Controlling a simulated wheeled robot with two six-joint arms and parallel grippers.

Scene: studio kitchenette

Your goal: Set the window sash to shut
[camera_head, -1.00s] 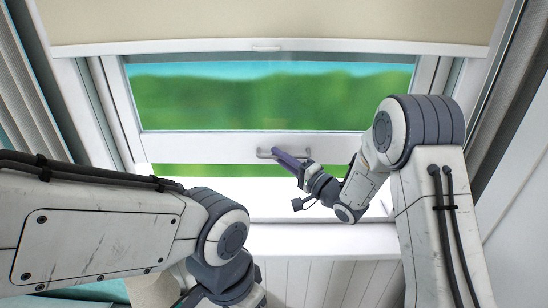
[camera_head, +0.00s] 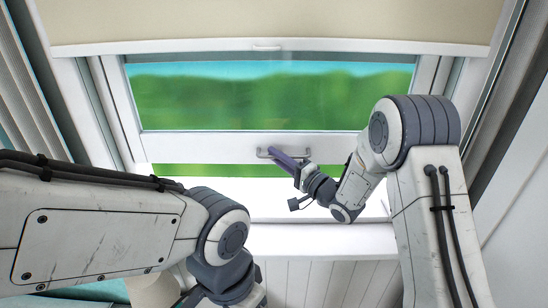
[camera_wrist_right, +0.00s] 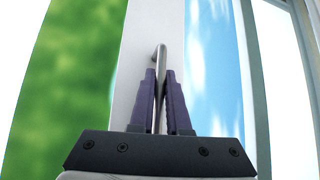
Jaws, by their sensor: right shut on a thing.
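The window sash (camera_head: 190,148) is a white frame around a glass pane. A strip of green shows below its bottom rail, so the sash is raised a little above the sill. A metal bar handle (camera_head: 263,153) is fixed on the bottom rail. My right gripper (camera_head: 279,153) reaches in from the right and is shut on the handle. In the right wrist view the purple fingers of the gripper (camera_wrist_right: 160,98) close around the metal handle (camera_wrist_right: 160,62). My left arm crosses the lower left of the head view, and its gripper is out of view.
A cream blind (camera_head: 270,22) hangs over the top of the window. The white sill (camera_head: 310,240) runs below the sash. A grey curtain (camera_head: 22,70) hangs at the left, and white panelling (camera_head: 335,278) is below the sill.

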